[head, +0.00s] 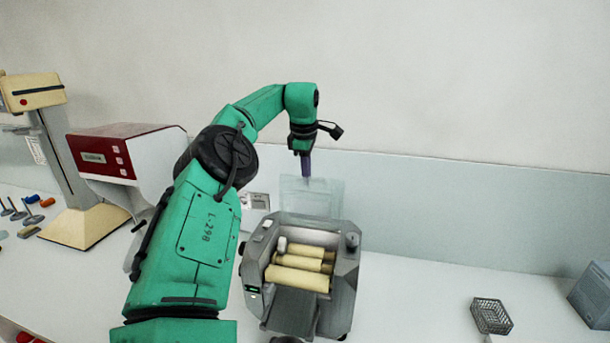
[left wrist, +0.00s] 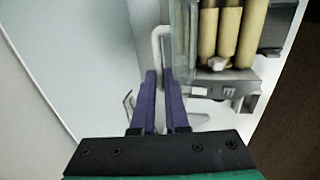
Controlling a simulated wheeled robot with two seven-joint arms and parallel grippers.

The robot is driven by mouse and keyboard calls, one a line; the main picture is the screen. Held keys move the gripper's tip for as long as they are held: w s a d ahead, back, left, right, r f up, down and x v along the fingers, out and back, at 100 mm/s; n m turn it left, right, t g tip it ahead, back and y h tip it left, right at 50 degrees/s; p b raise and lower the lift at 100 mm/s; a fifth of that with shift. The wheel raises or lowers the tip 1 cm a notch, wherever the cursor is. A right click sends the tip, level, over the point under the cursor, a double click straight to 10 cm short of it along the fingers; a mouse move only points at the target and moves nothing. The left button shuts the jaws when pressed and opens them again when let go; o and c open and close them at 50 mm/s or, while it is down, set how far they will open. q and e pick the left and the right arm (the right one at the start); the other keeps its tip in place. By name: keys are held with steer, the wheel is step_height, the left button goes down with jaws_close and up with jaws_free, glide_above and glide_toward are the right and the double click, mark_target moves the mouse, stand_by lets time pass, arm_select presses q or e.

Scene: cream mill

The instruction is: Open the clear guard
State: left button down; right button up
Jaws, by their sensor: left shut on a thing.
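The clear guard (head: 320,198) stands raised at the back of the mill (head: 345,275), tilted up, with the cream rollers (head: 298,280) uncovered in front of it. My left gripper (head: 305,176) reaches down from above to the guard's upper edge. In the left wrist view, the purple fingers of my left gripper (left wrist: 159,74) are shut on the guard's pale handle (left wrist: 156,45). The rollers (left wrist: 228,30) show beside it there. Where the fingers grip, the handle is partly hidden. My right gripper is not in view.
A red and white machine (head: 110,155) and a cream stand (head: 85,225) are at the left, close to my arm. A dark wire basket (head: 491,315) and a grey box (head: 592,295) are at the right.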

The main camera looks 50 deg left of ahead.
arm_select(q)
steer(key=shift+w+a+f, duration=0.1)
steer(key=shift+a+f, duration=0.2)
steer(key=shift+a, duration=0.05)
